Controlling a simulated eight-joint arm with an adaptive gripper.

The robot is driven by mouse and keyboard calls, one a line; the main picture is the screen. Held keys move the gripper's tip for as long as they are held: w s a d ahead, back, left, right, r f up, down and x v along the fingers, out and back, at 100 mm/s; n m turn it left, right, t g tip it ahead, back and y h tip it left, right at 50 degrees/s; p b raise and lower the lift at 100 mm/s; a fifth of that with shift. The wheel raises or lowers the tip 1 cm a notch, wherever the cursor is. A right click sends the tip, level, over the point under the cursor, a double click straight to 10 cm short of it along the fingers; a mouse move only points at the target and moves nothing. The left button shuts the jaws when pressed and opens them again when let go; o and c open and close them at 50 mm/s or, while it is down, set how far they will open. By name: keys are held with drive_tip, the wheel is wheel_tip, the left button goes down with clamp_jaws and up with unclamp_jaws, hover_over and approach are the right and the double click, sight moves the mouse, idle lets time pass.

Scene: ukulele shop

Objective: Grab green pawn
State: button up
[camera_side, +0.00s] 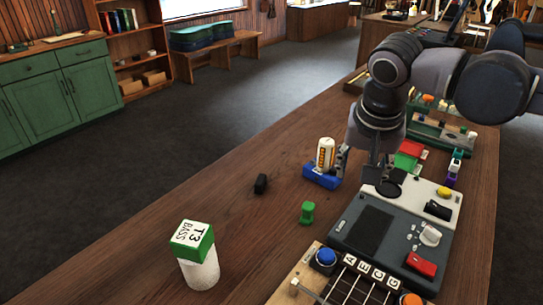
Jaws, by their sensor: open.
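A small green piece, likely the green pawn (307,212), stands on the wooden table in the side view, left of the grey device. Its exact shape is too small to tell. My gripper (362,176) points down with its fingers apart. It is above and to the right of the green piece, apart from it, beside the white cylinder and the device. I see nothing between its fingers.
A white cylinder with markings (325,154) stands on a blue block (321,178). A black piece (260,184) lies left. A green-topped T3 BASS cylinder (195,257) is in front. The grey device (375,238) and a fretted board (352,285) crowd the right.

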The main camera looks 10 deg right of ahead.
drive_tip(key=m+h, duration=0.1)
drive_tip(key=m, duration=0.1)
approach(308, 206)
drive_tip(key=x, duration=1)
drive_tip(key=shift+d+f, duration=0.1)
drive_tip(key=shift+f, duration=0.2)
drive_tip(key=shift+c, duration=0.3)
drive_tip(key=c, duration=0.9)
